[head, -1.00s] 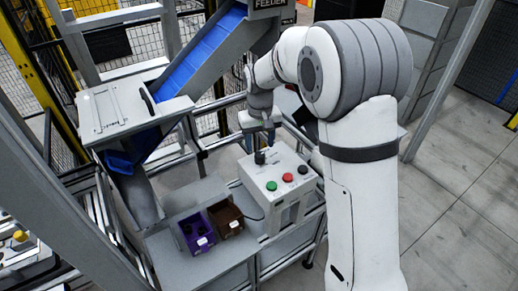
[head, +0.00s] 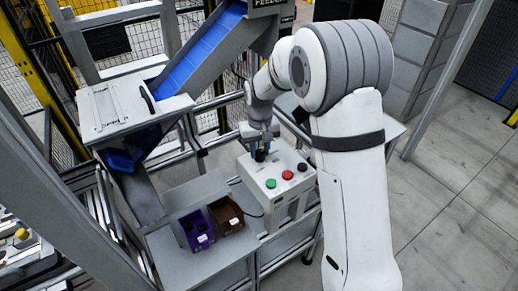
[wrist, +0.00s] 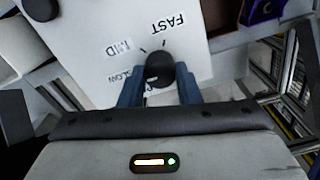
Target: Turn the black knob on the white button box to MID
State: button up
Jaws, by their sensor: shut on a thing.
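The white button box (head: 266,202) stands on the bench in the head view, with a green, a red and a black button on top. Its black knob (wrist: 160,66) shows in the wrist view on the white top plate (wrist: 108,82), beside the labels SLOW, MID (wrist: 118,48) and FAST (wrist: 167,26). My gripper (wrist: 160,82) is shut on the knob, one blue finger on each side. In the head view my gripper (head: 261,150) points down onto the knob end of the box. I cannot tell which label the knob points to.
A purple bin (head: 198,240) and a brown bin (head: 226,219) stand on the bench left of the box. A blue chute (head: 207,50) slopes down behind, to a grey lidded box (head: 130,110). Metal rails run behind the button box.

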jog(key=shift+c, duration=1.4)
jog(key=shift+m, duration=0.3)
jog(key=m+b, duration=0.2)
jog(key=m, duration=0.1)
jog(key=shift+m, duration=0.3)
jog(key=m+b, duration=0.1)
jog(key=m, duration=0.2)
jog(key=shift+m, duration=0.3)
jog(key=shift+m+b, duration=0.45)
jog(key=shift+m, duration=1.45)
jog(key=o, duration=1)
